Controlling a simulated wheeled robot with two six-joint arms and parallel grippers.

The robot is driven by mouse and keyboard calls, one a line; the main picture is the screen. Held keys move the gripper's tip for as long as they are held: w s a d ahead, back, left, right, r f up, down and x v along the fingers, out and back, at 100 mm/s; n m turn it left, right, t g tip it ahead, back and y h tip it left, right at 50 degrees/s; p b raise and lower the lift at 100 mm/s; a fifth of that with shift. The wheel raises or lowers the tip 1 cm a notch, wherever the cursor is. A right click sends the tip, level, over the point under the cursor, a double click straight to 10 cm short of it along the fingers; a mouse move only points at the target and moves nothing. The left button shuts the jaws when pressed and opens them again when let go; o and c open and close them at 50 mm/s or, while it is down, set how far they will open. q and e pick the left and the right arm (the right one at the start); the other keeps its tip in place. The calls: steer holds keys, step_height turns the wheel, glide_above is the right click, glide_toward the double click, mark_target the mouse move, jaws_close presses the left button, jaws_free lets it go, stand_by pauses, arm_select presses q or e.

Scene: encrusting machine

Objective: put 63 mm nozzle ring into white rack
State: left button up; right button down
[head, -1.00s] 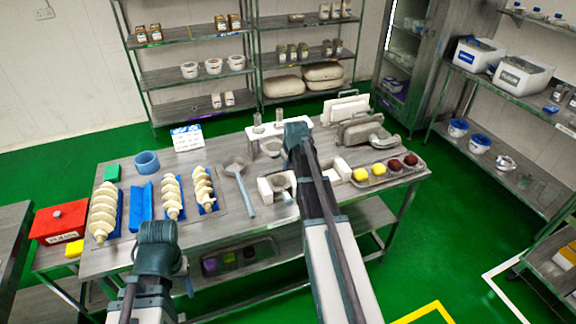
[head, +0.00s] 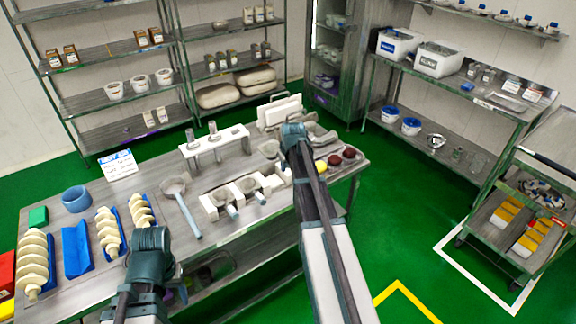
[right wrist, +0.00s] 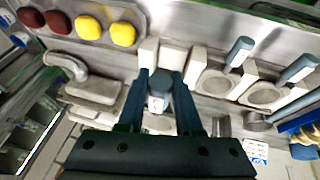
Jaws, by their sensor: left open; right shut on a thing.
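The white rack (head: 207,208) lies on the steel table and holds two grey rings with blue-grey handles. It also shows in the right wrist view (right wrist: 147,52), with white blocks between its places. My right gripper (head: 293,140) is shut on a nozzle ring, whose handle (right wrist: 158,88) stands between the fingers. The ring's grey cup (head: 268,148) shows left of the gripper, above the table behind the rack's right end. The size mark cannot be read. My left gripper (head: 150,240) is open and empty at the table's front edge; its fingertips are mostly hidden.
A white stand with cylinders (head: 215,145) is behind the rack. A ladle (head: 180,205) lies left of it. White and grey plates (head: 280,112) stand at the back right, near yellow and dark red balls (head: 348,152). White augers (head: 35,260) lie at the left.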

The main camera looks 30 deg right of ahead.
step_height(320, 180, down, 5)
steer(key=b, duration=0.4)
steer(key=shift+b, duration=0.35)
steer(key=shift+s+r, duration=0.1)
steer(key=shift+r, duration=0.15)
stand_by(0.4)
steer(key=shift+f+b, duration=1.4)
steer(key=shift+f, duration=0.15)
steer(key=shift+f, duration=0.1)
